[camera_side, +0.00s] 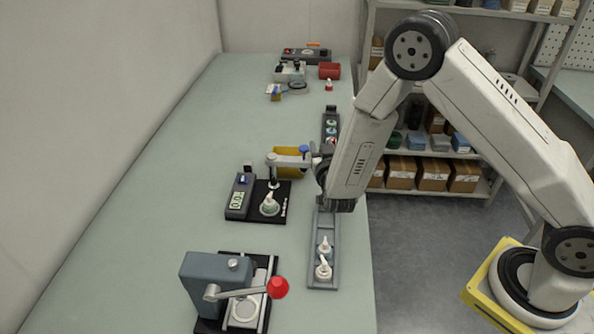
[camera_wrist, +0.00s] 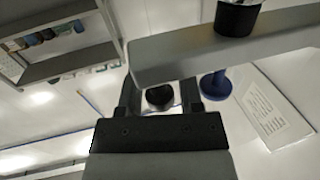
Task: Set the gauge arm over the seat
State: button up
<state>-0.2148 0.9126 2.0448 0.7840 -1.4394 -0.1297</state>
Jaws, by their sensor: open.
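The gauge station (camera_side: 279,213) is a black base with a green display; a white cap (camera_side: 269,201) sits upright on its round seat (camera_side: 263,212). The grey gauge arm (camera_side: 285,160) is a bar with a blue knob (camera_side: 304,148) on top and a dark probe (camera_side: 274,183) under its left end. In the side view the probe end appears above the cap; exact alignment is unclear. My gripper (camera_side: 313,161) is at the bar's right end, by the knob. In the wrist view my gripper (camera_wrist: 160,88) is open, with the bar (camera_wrist: 220,48) and blue knob (camera_wrist: 215,85) close by.
A yellow bin (camera_side: 291,171) stands behind the gauge arm. A grey rail (camera_side: 322,250) with white caps lies front right of the station. A press with a red knob (camera_side: 277,287) stands at the front. The table's left side is clear.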

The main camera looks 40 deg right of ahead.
grip_shut()
dwell(1.5)
